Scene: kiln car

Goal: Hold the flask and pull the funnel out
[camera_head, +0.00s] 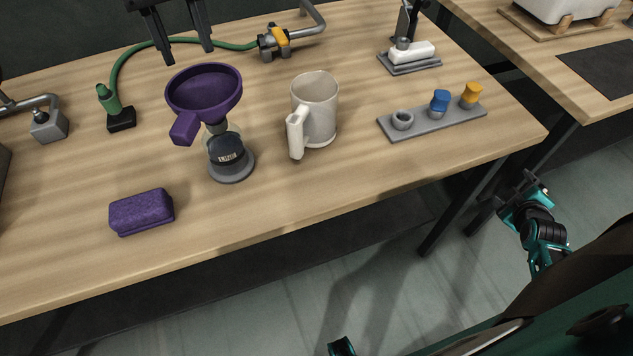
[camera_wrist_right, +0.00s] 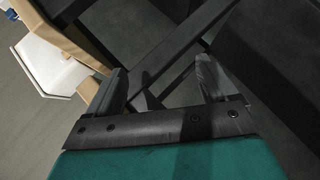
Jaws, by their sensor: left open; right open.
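The purple funnel (camera_head: 205,92) sits tilted in the neck of the flask (camera_head: 226,150), its handle tab towards the front left. The flask is clear with a dark printed band and stands upright on a round grey base (camera_head: 232,170). The funnel's stem end inside the neck is hard to see. My left gripper (camera_head: 182,48) hangs at the top edge of the head view, fingers pointing down, open and empty, apart from the funnel. My right gripper (camera_head: 530,190) is off the table's right end, low beside the table legs. In the right wrist view its fingers (camera_wrist_right: 158,90) are apart and empty.
A beige mug (camera_head: 316,108) stands right of the flask. A purple sponge-like block (camera_head: 141,212) lies front left. A grey holder (camera_head: 433,122) with coloured pieces, a green hose (camera_head: 195,44) and a white block (camera_head: 410,51) are further off. The front middle is clear.

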